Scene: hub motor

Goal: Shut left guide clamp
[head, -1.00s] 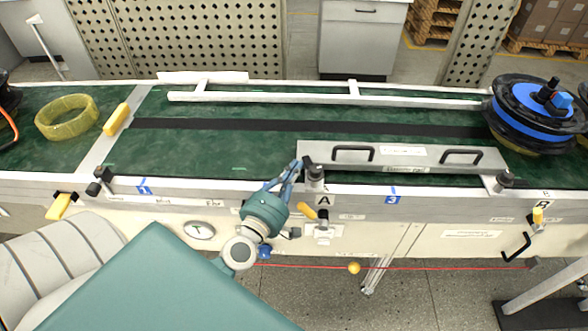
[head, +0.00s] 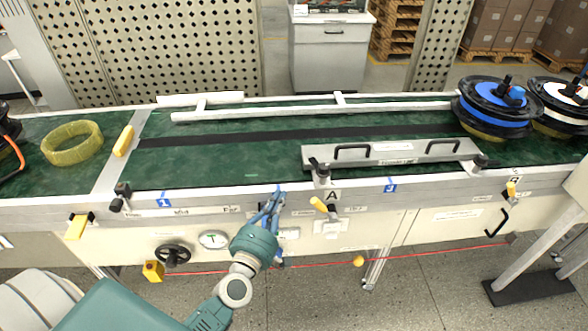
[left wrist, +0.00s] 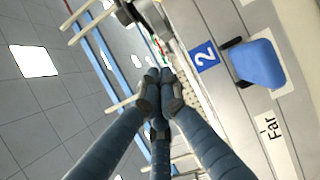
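The grey guide plate (head: 400,153) with two black handles lies along the near side of the green conveyor. At its left end is a black-knobbed clamp (head: 322,170) above the label A, with a yellow lever (head: 318,204) on the rail front below it. I cannot tell whether this clamp is open or shut. My left gripper (head: 277,192) is in front of the rail, left of and apart from the clamp and lever. In the left wrist view its fingers (left wrist: 160,78) are together with nothing seen between them. My right gripper is not in view.
A similar black-knobbed clamp (head: 484,161) is at the plate's right end, with a yellow lever (head: 511,189) near label B. A yellow ring (head: 72,143) lies at the left. A blue tab (left wrist: 257,62) shows beside the number 2.

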